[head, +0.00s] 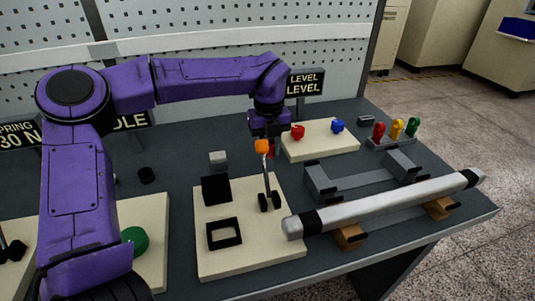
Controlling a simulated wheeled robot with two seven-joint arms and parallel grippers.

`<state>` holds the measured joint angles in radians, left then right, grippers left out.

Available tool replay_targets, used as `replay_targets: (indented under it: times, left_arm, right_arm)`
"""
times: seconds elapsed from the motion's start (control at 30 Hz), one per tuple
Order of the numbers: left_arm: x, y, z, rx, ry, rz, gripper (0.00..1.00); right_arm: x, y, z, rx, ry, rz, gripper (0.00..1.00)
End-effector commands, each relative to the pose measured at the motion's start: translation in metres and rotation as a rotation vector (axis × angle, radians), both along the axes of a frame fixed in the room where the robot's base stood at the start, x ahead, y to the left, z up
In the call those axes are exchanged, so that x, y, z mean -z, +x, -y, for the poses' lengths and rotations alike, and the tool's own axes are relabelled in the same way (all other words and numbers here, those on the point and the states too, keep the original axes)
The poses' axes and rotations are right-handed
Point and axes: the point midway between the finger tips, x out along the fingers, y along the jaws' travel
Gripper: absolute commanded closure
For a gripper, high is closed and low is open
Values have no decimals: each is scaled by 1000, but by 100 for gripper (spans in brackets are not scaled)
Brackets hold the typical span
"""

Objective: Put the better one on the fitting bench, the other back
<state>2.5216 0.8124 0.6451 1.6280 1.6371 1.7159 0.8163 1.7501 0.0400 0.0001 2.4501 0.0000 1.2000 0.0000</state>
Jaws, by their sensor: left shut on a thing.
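My left gripper (269,130) points down above the cream board (232,262) in the middle of the bench. It is shut at an orange knob (262,146) on top of a thin grey rod (267,183). The rod's lower end has black wheel-like parts (269,201) at the board's right side. A small red part shows just under the fingers, and I cannot tell what it belongs to. A long silver bar (385,203) with black bands near its ends lies across two brown blocks (348,237) at the front right. My right gripper is not in view.
A grey cradle (320,184) behind the bar is empty. A cream board (322,150) by the LEVEL sign (304,83) bears red and blue pieces. A rack (392,141) holds red, yellow and green pieces. A black frame (224,233) and black block (215,189) occupy the middle board.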

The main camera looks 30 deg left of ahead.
Motion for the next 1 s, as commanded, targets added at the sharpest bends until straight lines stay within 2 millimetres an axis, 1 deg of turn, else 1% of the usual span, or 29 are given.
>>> replay_targets:
  times: [0.03,0.13,0.37,0.5,0.53,0.57,0.6,0.87,0.93,0.97,1.0]
  left_arm:
    - [10,-1,0,-1,0,-4,100]
    - [27,-2,0,-1,-1,-3,100]
    - [29,-2,-1,-2,-1,-1,100]
    - [34,-2,-1,-2,-1,-2,100]
    - [32,-2,-1,-2,0,-1,63]
    - [32,-2,-1,-2,0,-1,53]
    - [32,-2,-1,-2,0,-1,47]
    - [31,-2,0,-1,0,-1,47]
    - [24,-1,0,-1,0,0,47]
    - [22,-1,-1,-2,0,1,47]
    - [16,-1,-1,-2,1,2,47]
  right_arm:
    - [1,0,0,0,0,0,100]
    - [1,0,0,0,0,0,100]
    - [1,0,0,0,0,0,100]
    - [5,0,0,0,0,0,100]
    - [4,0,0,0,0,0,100]
    - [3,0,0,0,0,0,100]
    - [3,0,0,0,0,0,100]
    - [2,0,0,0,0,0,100]
    - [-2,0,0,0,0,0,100]
    - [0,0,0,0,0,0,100]
    - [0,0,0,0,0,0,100]
